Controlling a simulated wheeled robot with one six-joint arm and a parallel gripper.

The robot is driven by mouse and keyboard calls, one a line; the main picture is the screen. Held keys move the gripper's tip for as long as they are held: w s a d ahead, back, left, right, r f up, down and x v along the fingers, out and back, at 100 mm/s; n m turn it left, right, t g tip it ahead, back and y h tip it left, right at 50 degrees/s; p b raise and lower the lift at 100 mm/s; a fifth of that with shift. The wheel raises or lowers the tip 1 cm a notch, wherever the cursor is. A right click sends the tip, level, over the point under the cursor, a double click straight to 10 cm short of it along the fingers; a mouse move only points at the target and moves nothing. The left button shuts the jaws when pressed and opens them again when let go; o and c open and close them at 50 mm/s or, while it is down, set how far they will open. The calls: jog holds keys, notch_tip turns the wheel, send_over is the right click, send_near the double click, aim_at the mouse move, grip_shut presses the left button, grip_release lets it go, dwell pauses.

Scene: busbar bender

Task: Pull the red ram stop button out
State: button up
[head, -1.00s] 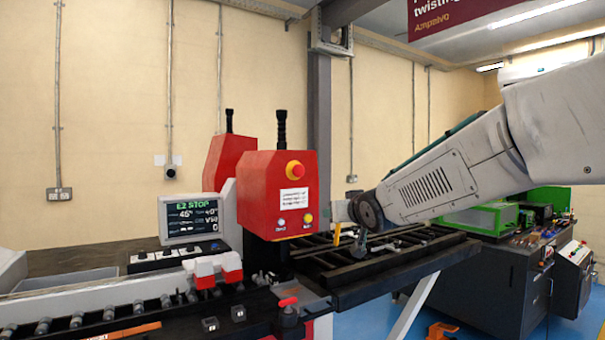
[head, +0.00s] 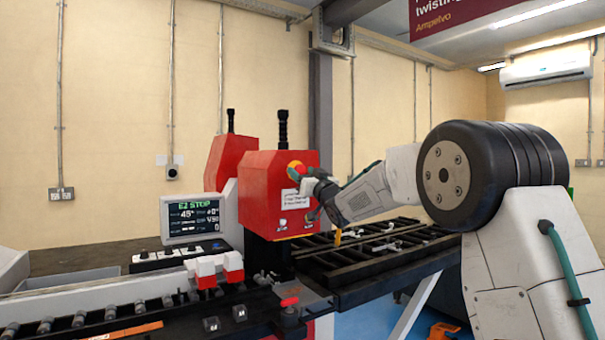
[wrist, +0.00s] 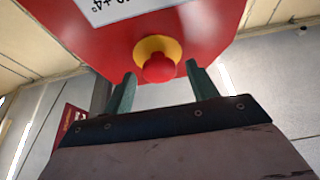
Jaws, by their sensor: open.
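The red ram stop button (wrist: 159,68) sits on a yellow collar on the front of a red machine housing (head: 262,185). In the head view the button (head: 295,167) is partly covered by my gripper. My gripper (wrist: 160,80) is open in the wrist view, with one green finger on each side below the button. The fingers appear apart from the button, with nothing between them; the exact distance is hard to tell. In the head view my gripper (head: 308,184) is right at the housing's front right side.
A display screen (head: 193,217) stands left of the housing. A dark slatted table (head: 375,270) with small tools lies below my arm. A white label (head: 290,198) is below the button. Red and white blocks (head: 213,268) stand on the front bench.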

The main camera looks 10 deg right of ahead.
jog(key=shift+w+a+r, duration=0.1)
jog(key=shift+w+r, duration=0.1)
jog(key=shift+w, duration=0.2)
grip_shut()
jog(key=shift+s, duration=0.65)
grip_release()
jog(key=shift+d, duration=0.2)
jog(key=shift+s, duration=0.1)
jog(key=v, duration=0.7)
jog(key=shift+s+f, duration=0.15)
jog(key=shift+s, duration=0.15)
